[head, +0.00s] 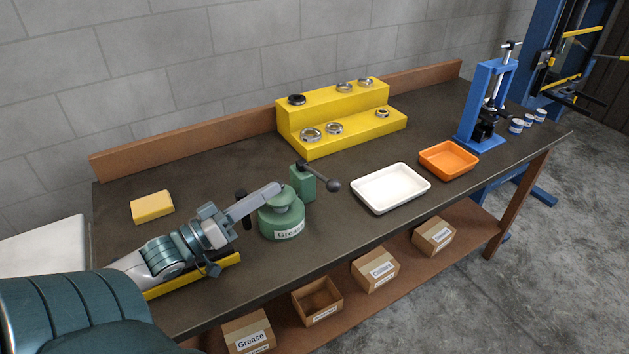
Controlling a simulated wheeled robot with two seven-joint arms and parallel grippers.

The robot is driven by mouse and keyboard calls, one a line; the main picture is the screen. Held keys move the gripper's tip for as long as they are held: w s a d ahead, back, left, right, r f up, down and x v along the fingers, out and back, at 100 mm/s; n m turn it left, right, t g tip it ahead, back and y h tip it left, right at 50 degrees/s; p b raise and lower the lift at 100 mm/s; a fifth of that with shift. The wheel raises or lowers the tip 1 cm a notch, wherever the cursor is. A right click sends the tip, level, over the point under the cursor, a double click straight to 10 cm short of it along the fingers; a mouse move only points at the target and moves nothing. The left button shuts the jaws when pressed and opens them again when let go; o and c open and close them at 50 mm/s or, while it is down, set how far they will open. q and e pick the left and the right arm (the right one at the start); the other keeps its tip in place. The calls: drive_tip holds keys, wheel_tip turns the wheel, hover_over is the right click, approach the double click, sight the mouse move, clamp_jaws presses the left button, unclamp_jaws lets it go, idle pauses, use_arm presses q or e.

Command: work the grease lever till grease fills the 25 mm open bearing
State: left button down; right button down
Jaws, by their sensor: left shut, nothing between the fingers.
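The green grease pot (282,222), labelled "Grease", stands on the bench. Beside it is a green post (303,183) carrying the grease lever (333,185), a dark arm with a ball end that points right and down. My left gripper (278,189) is shut and empty, its tip over the top of the pot and apart from the lever's ball. It hides part of the pot's top, so I cannot tell whether a bearing sits there. Several ring-shaped bearings (311,134) sit on the yellow stepped stand; I cannot tell which is the 25 mm open one. My right gripper is out of view.
A white tray (391,204) and an orange tray (449,172) lie right of the pot. A blue press (487,102) and small cans (516,126) stand at the far right. A yellow block (152,207) lies at left. Labelled boxes (376,269) fill the lower shelf.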

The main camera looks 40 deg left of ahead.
sight(317, 174)
use_arm(q)
drive_tip(key=shift+w, duration=0.1)
drive_tip(key=w+d+f+p, duration=0.1)
drive_tip(key=w+d+p, duration=0.4)
drive_tip(key=w, duration=0.5)
drive_tip(key=shift+f, duration=0.2)
idle(0.4)
drive_tip(key=shift+w, duration=0.1)
